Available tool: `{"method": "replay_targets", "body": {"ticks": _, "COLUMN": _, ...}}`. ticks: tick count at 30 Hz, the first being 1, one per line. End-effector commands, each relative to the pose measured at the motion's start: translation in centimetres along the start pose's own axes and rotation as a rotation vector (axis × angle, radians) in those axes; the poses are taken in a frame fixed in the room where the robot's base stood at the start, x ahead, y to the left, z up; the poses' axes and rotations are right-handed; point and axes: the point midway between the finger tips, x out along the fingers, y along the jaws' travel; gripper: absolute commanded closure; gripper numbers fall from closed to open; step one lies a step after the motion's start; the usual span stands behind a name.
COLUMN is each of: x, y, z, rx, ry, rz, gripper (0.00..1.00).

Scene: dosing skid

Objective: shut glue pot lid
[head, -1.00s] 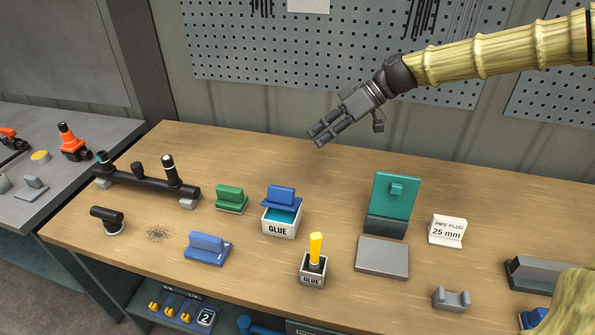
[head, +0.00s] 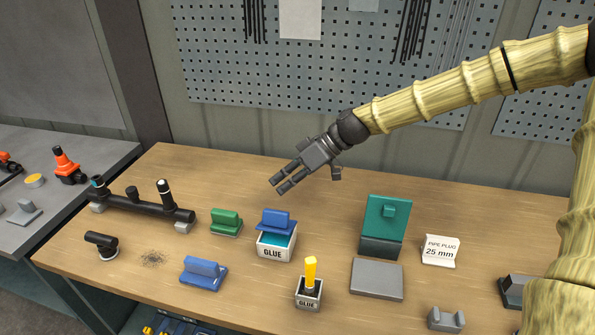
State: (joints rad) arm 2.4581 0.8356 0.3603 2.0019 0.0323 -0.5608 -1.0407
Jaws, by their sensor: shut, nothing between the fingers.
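The glue pot (head: 274,253) is a white box marked GLUE near the middle of the bench. Its blue lid (head: 276,221), with a raised grip bar, sits over the back part of the pot. Teal shows inside along the uncovered front and right. My gripper (head: 281,186) is above and behind the lid, apart from it, with its fingers pointing down to the left. It is shut and empty.
A green block (head: 226,222) and a blue block (head: 203,272) lie left. An upright teal panel (head: 387,220) and grey plate (head: 377,280) are right.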

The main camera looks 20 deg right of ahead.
Motion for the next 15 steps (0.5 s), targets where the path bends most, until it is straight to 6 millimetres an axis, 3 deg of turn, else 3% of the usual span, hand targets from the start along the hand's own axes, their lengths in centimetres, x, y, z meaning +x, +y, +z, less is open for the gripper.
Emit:
{"method": "replay_targets", "body": {"ticks": 6, "x": 1.9, "y": -0.1, "z": 1.7, "rx": 0.002, "ry": 0.000, "rz": -0.002, "gripper": 1.00}}
{"method": "replay_targets", "body": {"ticks": 15, "x": 2.9, "y": 0.0, "z": 2.8, "rx": 0.001, "ry": 0.001, "rz": 0.000, "gripper": 1.00}}
